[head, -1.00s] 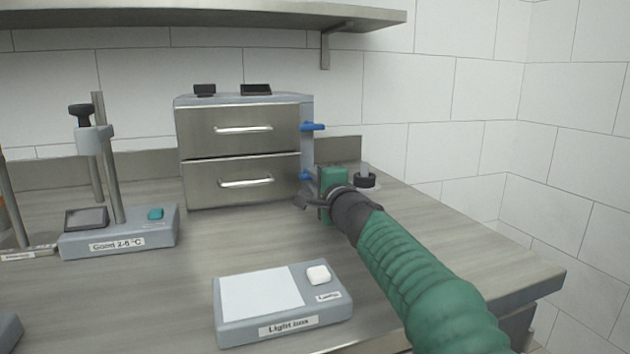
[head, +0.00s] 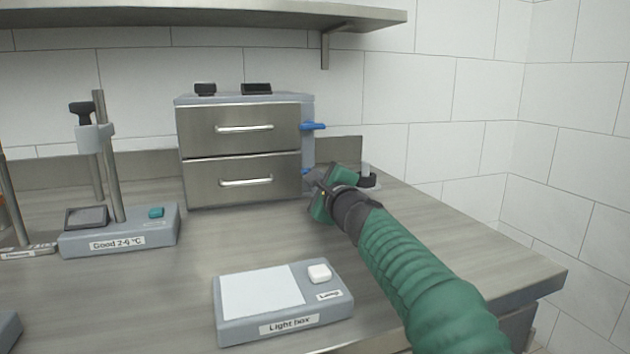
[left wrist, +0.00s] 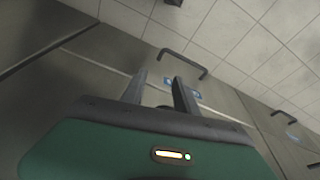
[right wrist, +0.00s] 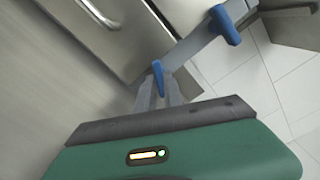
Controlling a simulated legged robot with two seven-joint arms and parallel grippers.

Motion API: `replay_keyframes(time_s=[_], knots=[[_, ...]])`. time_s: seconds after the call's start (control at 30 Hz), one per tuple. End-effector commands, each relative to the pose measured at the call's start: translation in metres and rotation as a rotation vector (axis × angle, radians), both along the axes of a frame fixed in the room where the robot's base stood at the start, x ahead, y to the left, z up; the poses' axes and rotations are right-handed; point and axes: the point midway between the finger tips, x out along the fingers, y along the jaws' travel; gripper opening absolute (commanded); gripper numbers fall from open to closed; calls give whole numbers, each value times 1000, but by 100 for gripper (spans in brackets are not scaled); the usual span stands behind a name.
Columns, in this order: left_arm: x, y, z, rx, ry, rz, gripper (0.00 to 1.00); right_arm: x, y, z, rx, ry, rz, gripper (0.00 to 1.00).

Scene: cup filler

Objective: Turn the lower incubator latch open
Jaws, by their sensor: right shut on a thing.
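The incubator (head: 240,150) is a steel box with two drawers at the back of the bench. Its blue upper latch (head: 313,126) sticks out from the right side. The blue lower latch (head: 305,172) is mostly hidden by my right gripper (head: 314,184) in the head view. In the right wrist view the lower latch (right wrist: 158,76) stands between the fingertips of my right gripper (right wrist: 160,90), which is shut on it. The upper latch (right wrist: 225,25) is apart from the gripper there. My left gripper (left wrist: 159,82) is open and empty, seen only in the left wrist view.
A light box (head: 283,303) lies at the front of the bench. A stand labelled Good 2-8 °C (head: 118,232) is at the left. A shelf (head: 200,18) runs above. The bench between incubator and light box is clear.

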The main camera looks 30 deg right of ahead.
Motion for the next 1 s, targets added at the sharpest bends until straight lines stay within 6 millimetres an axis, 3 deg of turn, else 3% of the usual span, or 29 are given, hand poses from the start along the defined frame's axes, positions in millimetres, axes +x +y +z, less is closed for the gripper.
replay_keyframes(time_s=[0.03, 1.0], knots=[[0, 0, -1, 0, 0, 0, 36, 1, -2, -7, 42, 2, -4, 0], [0, 0, 4, 0, 0, 0, 36, 2, -1, -8, 893, -203, -5, 0]])
